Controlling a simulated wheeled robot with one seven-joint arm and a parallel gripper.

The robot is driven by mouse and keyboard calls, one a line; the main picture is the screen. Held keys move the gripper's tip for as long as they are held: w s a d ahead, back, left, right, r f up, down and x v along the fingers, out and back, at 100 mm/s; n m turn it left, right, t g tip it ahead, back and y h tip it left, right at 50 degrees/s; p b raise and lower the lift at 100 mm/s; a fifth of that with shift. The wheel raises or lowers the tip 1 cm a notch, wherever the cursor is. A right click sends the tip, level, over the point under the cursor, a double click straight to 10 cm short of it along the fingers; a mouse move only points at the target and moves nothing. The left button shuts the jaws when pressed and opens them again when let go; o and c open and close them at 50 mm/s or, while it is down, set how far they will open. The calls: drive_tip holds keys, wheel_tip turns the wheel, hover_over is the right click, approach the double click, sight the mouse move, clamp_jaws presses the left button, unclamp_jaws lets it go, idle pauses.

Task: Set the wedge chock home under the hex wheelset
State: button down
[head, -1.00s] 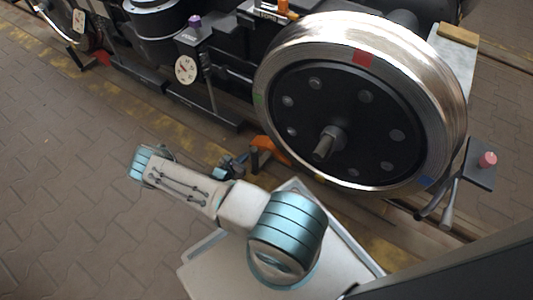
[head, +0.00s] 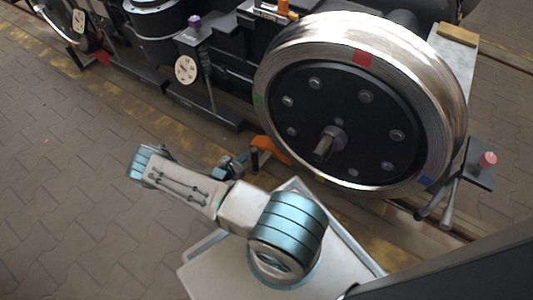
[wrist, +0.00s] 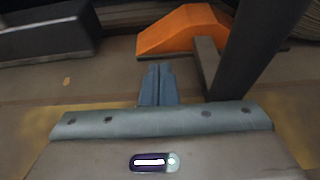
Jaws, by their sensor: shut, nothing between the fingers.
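The orange wedge chock (head: 268,150) lies low beside the lower left of the big steel wheel of the hex wheelset (head: 390,95). The wheel has a dark disc and a protruding axle end. The wheel hides part of the contact area, so I cannot tell whether the chock touches it. My gripper (head: 237,162) is just left of the chock, partly hidden by my arm. In the wrist view its fingers (wrist: 158,84) are together and empty. Their tips point at the sloping orange chock (wrist: 185,30), just short of it in the picture.
A dark upright bar (wrist: 255,45) stands close right of the fingers in the wrist view. A dark block (wrist: 45,38) is at upper left. The bogie frame with a round gauge (head: 186,70) lies left of the wheel. Paving at left (head: 60,180) is clear.

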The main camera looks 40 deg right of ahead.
sight(254, 164)
drive_tip(key=shift+s+d+p, duration=0.25)
drive_tip(key=shift+s+p, duration=0.2)
drive_tip(key=shift+s, duration=0.2)
drive_tip(key=shift+s+d+p, duration=0.2)
drive_tip(key=shift+s+p, duration=0.2)
drive_tip(key=shift+s, duration=0.2)
drive_tip(key=shift+s+d+p, duration=0.25)
drive_tip(key=shift+s+p, duration=0.2)
drive_tip(key=shift+s, duration=0.2)
drive_tip(key=shift+s, duration=0.1)
